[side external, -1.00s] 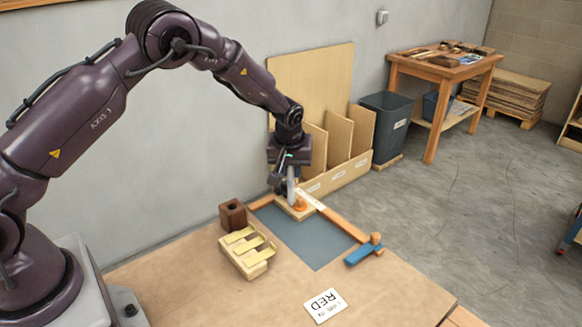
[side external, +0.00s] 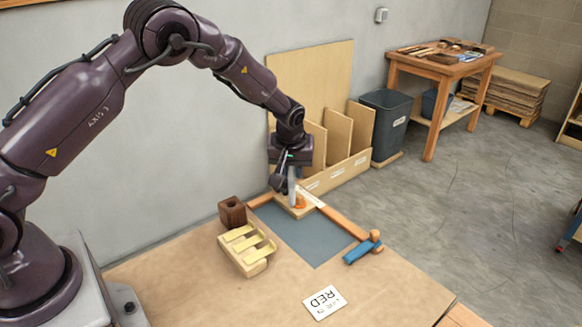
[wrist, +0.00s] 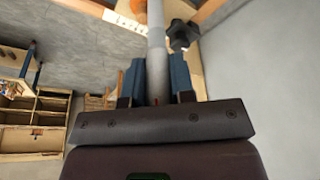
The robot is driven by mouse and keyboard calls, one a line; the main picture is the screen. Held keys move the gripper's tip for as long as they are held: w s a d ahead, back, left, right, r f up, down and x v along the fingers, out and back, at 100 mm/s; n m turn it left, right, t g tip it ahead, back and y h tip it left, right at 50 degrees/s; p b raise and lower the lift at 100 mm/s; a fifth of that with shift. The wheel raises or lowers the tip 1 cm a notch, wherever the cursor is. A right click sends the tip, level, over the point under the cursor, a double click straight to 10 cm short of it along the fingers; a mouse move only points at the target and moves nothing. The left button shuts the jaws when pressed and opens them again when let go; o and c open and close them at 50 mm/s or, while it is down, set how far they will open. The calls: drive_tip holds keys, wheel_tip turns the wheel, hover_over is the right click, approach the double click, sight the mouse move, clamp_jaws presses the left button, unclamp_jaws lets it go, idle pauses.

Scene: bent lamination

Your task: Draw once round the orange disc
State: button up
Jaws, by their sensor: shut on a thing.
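The orange disc (side external: 301,202) sits on a pale wooden block at the far edge of the blue-grey mat (side external: 300,235). My gripper (side external: 290,180) is directly above and beside it, pointing down. In the wrist view my gripper's blue fingers (wrist: 157,85) are shut on a grey-white cylindrical marker (wrist: 156,45). The marker (side external: 292,187) stands roughly upright next to the disc in the side view. Its tip is hidden or too small to see, so I cannot tell whether it touches. A sliver of orange (wrist: 138,6) shows beside the marker in the wrist view.
A brown holed block (side external: 232,212) and a pale wooden rack with several slots (side external: 246,249) stand left of the mat. A blue and wood tool (side external: 362,249) lies at its right. The front table is mostly clear.

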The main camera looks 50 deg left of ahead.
drive_tip(key=shift+d, duration=0.6)
idle(0.7)
drive_tip(key=shift+w+d, duration=0.25)
drive_tip(key=shift+d, duration=0.15)
drive_tip(key=shift+w+d, duration=0.3)
drive_tip(key=shift+w, duration=0.55)
idle(1.0)
drive_tip(key=shift+w+a, duration=0.35)
drive_tip(key=shift+w, duration=0.4)
idle(1.0)
drive_tip(key=shift+w+a, duration=0.3)
drive_tip(key=shift+a, duration=0.15)
idle(0.6)
drive_tip(key=shift+w+a, duration=0.1)
drive_tip(key=shift+a, duration=0.3)
drive_tip(key=shift+a+f, duration=0.1)
drive_tip(key=shift+a, duration=0.4)
idle(0.9)
